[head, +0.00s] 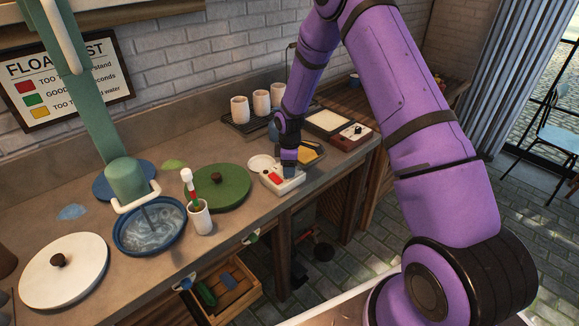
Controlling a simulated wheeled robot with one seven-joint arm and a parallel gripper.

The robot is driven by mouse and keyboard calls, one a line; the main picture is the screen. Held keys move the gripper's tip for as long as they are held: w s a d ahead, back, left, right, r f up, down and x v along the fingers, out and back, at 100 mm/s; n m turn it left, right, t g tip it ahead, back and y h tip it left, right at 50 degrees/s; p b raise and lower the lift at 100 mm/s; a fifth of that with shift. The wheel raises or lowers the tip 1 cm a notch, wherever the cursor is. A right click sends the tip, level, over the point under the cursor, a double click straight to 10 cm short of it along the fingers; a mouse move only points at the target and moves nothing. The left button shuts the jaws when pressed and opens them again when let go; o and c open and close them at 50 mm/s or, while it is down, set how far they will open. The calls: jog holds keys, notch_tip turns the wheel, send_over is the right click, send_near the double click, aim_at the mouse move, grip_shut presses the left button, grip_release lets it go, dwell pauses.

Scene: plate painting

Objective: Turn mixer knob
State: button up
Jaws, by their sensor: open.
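A small white control box (271,180) with a red patch sits on the counter near its front edge, right of centre. It may carry the mixer knob, but no knob can be made out there; my gripper covers its right part. My gripper (290,172) points down at the box's right end, open. Whether it touches the box cannot be told. The teal mixer (126,180) hangs at the left over a blue bowl (150,248) of swirled grey-white liquid, its thin stirrer reaching into the bowl.
A white cup (200,217) with a red-and-white tool and a green round lid (218,188) stand left of the box. A white round lid (63,272) lies front left. Several pale cups (262,104) stand behind. A dark red box (350,136) is to the right.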

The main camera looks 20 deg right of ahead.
jog(key=c, duration=0.9)
